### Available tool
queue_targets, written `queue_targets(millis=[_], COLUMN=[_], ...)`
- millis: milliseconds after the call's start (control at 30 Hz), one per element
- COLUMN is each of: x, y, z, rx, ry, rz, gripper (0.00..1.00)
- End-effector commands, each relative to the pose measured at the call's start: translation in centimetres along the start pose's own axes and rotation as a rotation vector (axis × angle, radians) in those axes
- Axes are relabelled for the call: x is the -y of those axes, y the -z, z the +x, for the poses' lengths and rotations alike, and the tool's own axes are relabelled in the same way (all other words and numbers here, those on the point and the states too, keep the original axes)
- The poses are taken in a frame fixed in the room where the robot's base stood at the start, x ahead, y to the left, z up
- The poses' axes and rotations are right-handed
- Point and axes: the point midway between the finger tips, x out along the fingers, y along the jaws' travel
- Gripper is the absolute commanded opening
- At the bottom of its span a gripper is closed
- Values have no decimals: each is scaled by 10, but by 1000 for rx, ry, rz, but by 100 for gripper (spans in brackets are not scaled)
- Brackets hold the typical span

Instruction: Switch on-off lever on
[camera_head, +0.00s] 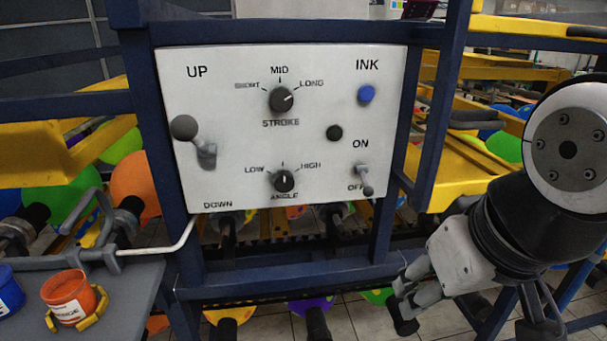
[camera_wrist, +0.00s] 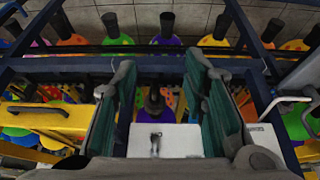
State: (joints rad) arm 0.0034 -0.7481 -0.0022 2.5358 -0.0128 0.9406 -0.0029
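The small grey on-off lever (camera_head: 364,178) is at the lower right of the white control panel (camera_head: 230,130). It points down, with its tip at OFF and the ON label above it. My gripper (camera_head: 405,298) is below and to the right of the panel in the head view, apart from the lever. In the wrist view my gripper (camera_wrist: 165,100) is open, its two green-padded fingers apart with nothing held. A small grey lever (camera_wrist: 155,143) shows against the white panel (camera_wrist: 180,140) between the fingers, farther off; it looks like the on-off lever.
The panel also has a large lever with a grey ball (camera_head: 184,128), two black dials, a blue ink button (camera_head: 366,94) and a black knob (camera_head: 334,133). Blue frame posts (camera_head: 432,110) flank the panel. An orange ink pot (camera_head: 73,300) stands on a grey table at left.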

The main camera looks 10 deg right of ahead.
Motion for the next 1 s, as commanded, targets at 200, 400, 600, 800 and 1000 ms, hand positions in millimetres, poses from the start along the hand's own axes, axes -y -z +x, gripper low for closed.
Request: queue_targets(millis=[200,400,600,800,1000], x=[-1,-10,-22,-23,-4], y=[0,3,21,57,106], z=[7,30,52,68,81], rx=[49,214,364,432,403], ry=[-17,-118,-308,-550,-823], rz=[-32,-152,-308,-464,-616], gripper=[0,0,0,0,0])
